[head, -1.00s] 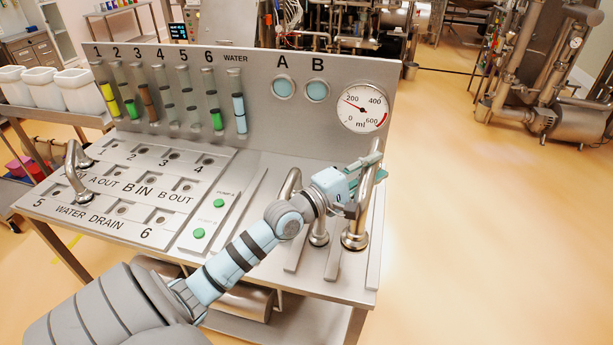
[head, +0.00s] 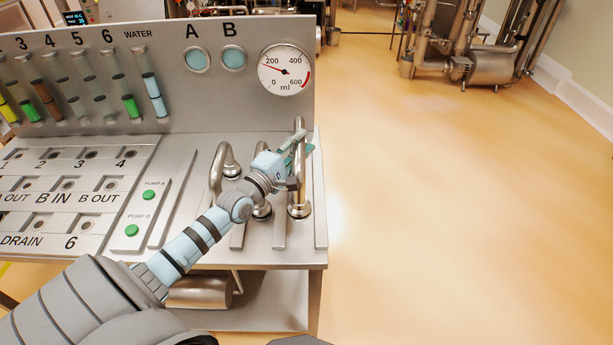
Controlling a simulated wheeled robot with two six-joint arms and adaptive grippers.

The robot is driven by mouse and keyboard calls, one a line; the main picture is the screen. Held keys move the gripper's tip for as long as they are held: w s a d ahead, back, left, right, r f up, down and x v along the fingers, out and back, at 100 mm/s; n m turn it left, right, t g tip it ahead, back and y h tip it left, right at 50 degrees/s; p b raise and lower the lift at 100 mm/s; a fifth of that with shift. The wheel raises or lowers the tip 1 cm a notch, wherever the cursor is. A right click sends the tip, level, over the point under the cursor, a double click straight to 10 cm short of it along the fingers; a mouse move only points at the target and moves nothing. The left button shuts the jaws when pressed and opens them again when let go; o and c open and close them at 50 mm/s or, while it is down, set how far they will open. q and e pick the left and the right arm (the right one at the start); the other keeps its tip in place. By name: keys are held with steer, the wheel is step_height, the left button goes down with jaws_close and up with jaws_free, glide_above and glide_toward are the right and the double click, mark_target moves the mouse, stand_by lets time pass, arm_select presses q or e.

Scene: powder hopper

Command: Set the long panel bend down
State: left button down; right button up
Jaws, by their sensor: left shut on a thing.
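My left gripper (head: 294,150) is shut on the long panel bend (head: 299,196), a shiny steel pipe at the right end of the panel's deck. The gripper holds it near its upper part and hides some of it. The bend's lower flanged end is at the deck between two raised strips; I cannot tell whether it rests there. A second, curved steel bend (head: 217,172) stands just left of it, partly behind my left wrist. My right gripper is not in view.
The deck (head: 180,160) has labelled ports at left and two green pump buttons (head: 148,195). A back panel (head: 225,105) carries tubes, round windows A and B and a dial gauge (head: 285,70). Open floor (head: 450,200) lies to the right.

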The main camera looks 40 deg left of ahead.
arm_select(q)
step_height(320, 180, down, 7)
steer(key=b, duration=0.5)
steer(key=shift+f, duration=0.2)
steer(key=c, duration=1.3)
jaws_free()
steer(key=shift+d+f+b, duration=0.1)
steer(key=shift+f+b, duration=0.05)
steer(key=shift+b, duration=0.15)
steer(key=shift+c, duration=0.2)
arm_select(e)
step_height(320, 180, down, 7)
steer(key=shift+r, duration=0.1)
